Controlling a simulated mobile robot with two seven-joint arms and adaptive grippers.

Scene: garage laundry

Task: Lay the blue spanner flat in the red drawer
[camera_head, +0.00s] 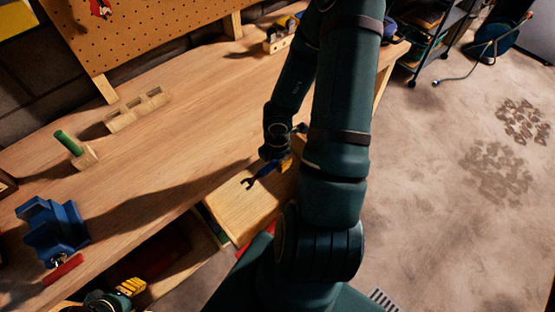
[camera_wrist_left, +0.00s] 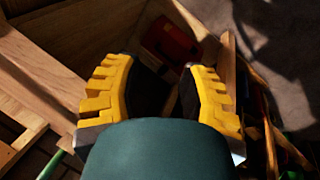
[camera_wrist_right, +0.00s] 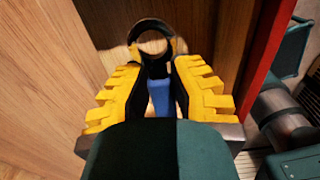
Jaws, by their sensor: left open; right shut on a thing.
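The blue spanner (camera_head: 263,172) is in my right gripper (camera_head: 285,160), which is shut on its handle. Its dark open jaw points to the lower left in the head view. A red edge, seemingly the red drawer's front (camera_wrist_right: 265,60), stands at the right in the right wrist view. My left gripper (camera_wrist_left: 155,85) is open and empty, low by the bench front.
A blue vise-like block (camera_head: 50,232) and a red-handled object (camera_head: 62,270) are at the bench's near left. A green-handled tool in a wooden block (camera_head: 78,150) and a wooden rack (camera_head: 137,110) stand farther back. The middle of the bench (camera_head: 190,125) is clear.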

